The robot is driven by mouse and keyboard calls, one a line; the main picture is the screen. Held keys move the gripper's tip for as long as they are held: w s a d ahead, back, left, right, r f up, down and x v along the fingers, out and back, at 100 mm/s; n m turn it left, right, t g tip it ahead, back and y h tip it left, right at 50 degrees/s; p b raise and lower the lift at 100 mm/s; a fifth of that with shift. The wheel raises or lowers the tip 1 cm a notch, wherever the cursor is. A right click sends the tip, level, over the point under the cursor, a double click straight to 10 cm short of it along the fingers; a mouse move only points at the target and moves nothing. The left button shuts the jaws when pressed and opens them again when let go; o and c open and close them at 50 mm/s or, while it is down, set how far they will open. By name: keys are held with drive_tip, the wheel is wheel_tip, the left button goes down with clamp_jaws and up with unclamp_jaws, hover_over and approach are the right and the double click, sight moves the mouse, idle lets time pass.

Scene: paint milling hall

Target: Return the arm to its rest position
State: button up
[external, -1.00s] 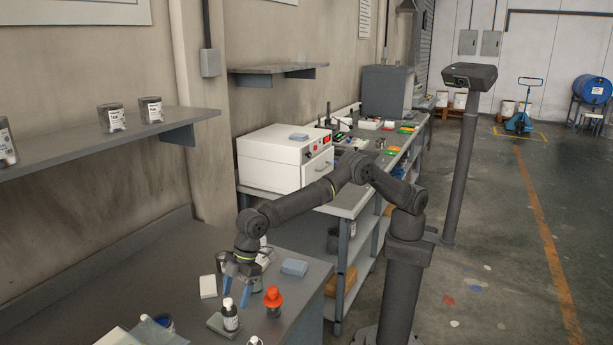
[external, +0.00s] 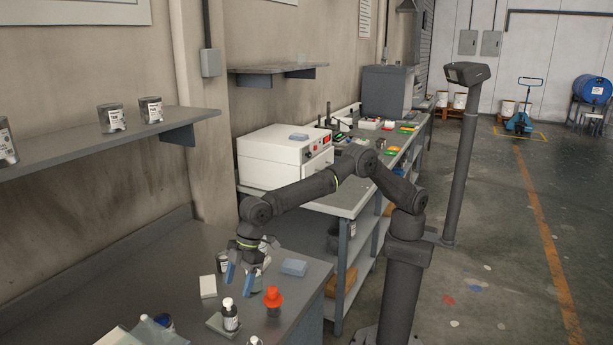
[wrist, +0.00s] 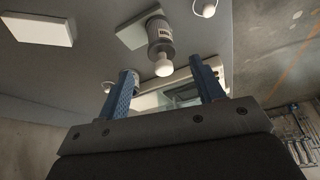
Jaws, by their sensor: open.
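My gripper (external: 240,279) is over the near grey table (external: 130,272), with its blue fingers apart and pointing down. It also shows in the wrist view (wrist: 165,88), where no object is visible between the fingers. A white-capped bottle with a label (external: 230,314) stands on a grey pad just below and left of the fingers. The bottle shows beyond the fingers in the wrist view (wrist: 160,42). A small container (external: 222,262) stands close behind the fingers, partly hidden by them. My arm reaches left from its base column, bent at the elbow.
A white machine (external: 284,157) stands on the bench behind my arm. A post with a device (external: 470,74) stands to the right.

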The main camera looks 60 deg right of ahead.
sight(231, 308)
drive_tip(key=x, duration=1)
drive_tip(key=shift+f, duration=0.35)
wheel_tip(231, 308, up, 2)
drive_tip(key=shift+r, duration=0.5)
